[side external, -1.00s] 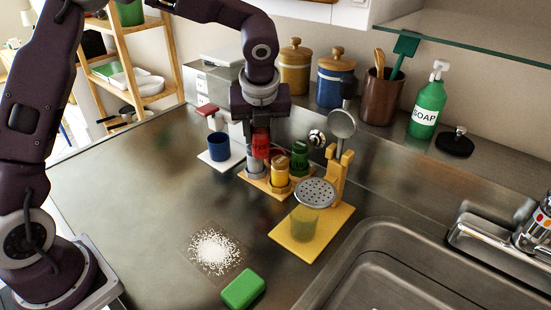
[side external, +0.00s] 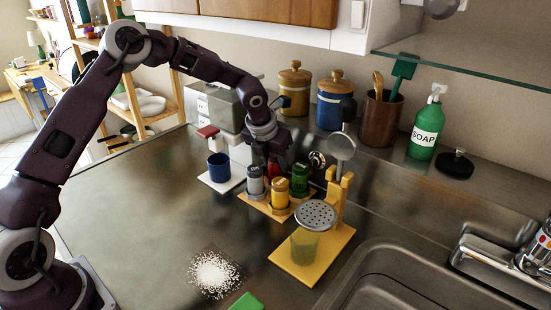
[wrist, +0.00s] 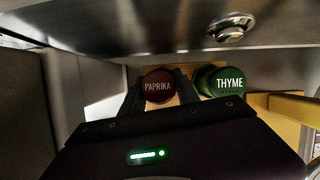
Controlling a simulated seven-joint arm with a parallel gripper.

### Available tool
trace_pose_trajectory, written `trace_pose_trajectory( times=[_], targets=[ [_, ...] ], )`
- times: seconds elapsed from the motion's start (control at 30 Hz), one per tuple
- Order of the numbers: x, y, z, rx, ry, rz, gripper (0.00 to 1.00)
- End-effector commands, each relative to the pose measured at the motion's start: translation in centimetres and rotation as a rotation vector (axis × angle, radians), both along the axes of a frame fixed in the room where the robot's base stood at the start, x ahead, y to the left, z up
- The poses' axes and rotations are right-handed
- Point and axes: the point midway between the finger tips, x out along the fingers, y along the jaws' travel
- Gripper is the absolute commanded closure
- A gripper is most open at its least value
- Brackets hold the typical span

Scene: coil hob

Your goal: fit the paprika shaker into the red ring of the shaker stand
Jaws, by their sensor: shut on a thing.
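The red paprika shaker (side external: 274,170) is in the back of the shaker stand (side external: 257,206), behind the grey and yellow shakers. My gripper (side external: 267,150) is shut on it from above. In the wrist view the dark red PAPRIKA lid (wrist: 158,86) sits between my two fingers, beside the green THYME lid (wrist: 228,82). The red ring and the shaker's lower end are hidden, so I cannot tell how deep it sits. The shaker looks about upright.
The stand also holds a grey shaker (side external: 256,183), a yellow shaker (side external: 281,193) and the green shaker (side external: 300,178). A blue cup (side external: 218,167) stands to the left. A yellow strainer stand (side external: 325,250) is close at the right. The wall is behind.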

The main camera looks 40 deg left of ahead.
Motion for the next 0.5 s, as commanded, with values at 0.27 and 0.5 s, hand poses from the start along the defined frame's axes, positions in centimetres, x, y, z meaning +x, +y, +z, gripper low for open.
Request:
trace_pose_trajectory(
  times=[0.27,0.5],
  targets=[
    [-0.02,-0.01,-0.14,0.000,0.000,0.000,0.51],
    [-0.02,0.00,-0.13,0.000,0.001,0.000,0.41]
  ],
)
